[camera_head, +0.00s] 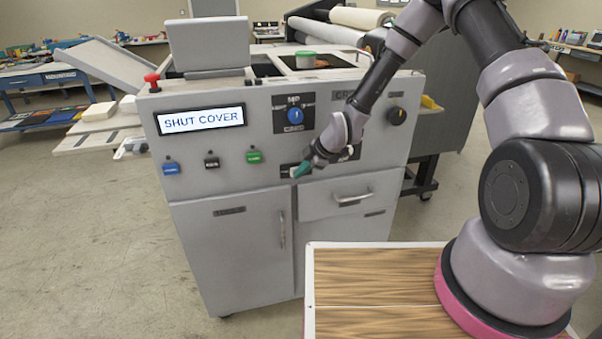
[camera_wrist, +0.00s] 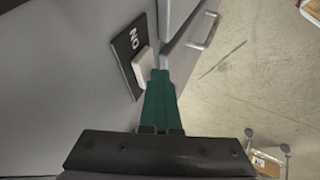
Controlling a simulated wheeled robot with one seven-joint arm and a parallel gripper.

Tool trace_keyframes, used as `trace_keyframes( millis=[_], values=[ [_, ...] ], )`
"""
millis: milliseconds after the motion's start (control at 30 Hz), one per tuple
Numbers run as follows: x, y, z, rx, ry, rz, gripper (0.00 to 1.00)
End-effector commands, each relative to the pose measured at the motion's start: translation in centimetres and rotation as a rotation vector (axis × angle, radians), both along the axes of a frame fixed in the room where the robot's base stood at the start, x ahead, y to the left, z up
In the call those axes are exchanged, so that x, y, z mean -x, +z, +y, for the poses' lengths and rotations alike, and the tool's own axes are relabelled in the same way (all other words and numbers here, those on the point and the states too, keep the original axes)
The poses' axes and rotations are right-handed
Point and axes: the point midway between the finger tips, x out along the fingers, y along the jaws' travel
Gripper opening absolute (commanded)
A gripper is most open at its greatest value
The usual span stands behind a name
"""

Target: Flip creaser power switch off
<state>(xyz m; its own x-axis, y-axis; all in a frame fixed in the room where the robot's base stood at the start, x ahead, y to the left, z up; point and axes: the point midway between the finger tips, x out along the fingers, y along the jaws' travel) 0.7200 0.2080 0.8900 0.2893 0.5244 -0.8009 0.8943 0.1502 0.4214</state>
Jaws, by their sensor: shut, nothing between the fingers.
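The creaser (camera_head: 228,205) is a grey cabinet machine in front of me, its display (camera_head: 201,119) reading "SHUT COVER". Its power switch is a pale rocker (camera_wrist: 143,68) on a dark plate (camera_wrist: 126,45) marked "ON" in the wrist view. In the head view my gripper covers part of that switch area. My gripper (camera_head: 300,171) has green fingers, shut and empty, at the lower front panel. In the wrist view the fingertips (camera_wrist: 160,74) are right beside the rocker's edge; I cannot tell whether they touch it.
Blue (camera_head: 170,168), black (camera_head: 211,161) and green (camera_head: 254,157) buttons sit left of the switch. A blue dial (camera_head: 295,116) and a black knob (camera_head: 397,115) are above. A drawer handle (camera_head: 352,197) protrudes below. A red knob (camera_head: 152,79) tops the left corner.

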Motion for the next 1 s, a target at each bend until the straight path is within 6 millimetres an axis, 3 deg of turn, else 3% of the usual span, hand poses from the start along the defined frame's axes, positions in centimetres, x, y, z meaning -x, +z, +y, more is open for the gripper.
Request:
trace_keyframes(
  millis=[1000],
  values=[
    [-1.5, 0.2, -1.7, 0.001, -0.04, -0.011, 0.0]
  ],
)
